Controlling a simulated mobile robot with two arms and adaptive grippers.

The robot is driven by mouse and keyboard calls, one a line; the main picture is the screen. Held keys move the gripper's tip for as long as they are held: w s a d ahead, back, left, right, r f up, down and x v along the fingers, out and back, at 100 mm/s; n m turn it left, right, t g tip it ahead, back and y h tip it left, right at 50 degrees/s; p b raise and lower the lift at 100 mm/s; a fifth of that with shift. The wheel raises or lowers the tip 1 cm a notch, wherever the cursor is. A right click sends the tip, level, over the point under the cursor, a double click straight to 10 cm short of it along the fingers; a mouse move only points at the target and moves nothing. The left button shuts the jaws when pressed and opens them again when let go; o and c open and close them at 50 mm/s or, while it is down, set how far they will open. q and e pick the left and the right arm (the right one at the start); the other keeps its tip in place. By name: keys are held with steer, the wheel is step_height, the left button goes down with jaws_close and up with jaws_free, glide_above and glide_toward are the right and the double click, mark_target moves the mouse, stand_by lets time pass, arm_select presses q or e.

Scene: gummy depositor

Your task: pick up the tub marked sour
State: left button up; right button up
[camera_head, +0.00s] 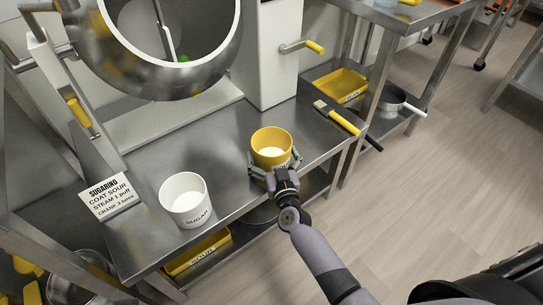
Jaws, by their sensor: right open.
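A yellow tub (271,139) with white contents stands upright on the steel counter. No marking on it can be read from here; its lower front is hidden by my gripper. My right gripper (274,160) is open, with one finger on each side of the yellow tub's lower part. I cannot tell whether the fingers touch it. A white tub (186,199) marked SUGAR stands to the left on the same counter. My left gripper is not in view.
A large steel drum (150,75) overhangs the counter (235,200) at the back. A sugaring sign (108,197) stands at left. A yellow-handled brush (338,117) lies right of the yellow tub. A yellow bin (200,252) sits on the lower shelf. Floor at right is clear.

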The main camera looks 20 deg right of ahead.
mark_target(267, 129)
steer(key=shift+c, duration=0.5)
steer(key=c, duration=0.8)
steer(key=shift+c, duration=0.5)
steer(key=shift+r, duration=0.1)
steer(key=shift+r, duration=0.15)
step_height(267, 129, up, 5)
steer(key=p, duration=0.3)
arm_select(q)
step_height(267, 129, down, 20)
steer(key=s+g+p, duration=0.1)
steer(key=p, duration=0.2)
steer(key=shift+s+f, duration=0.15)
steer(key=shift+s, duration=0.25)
arm_select(e)
steer(key=shift+r, duration=2.25)
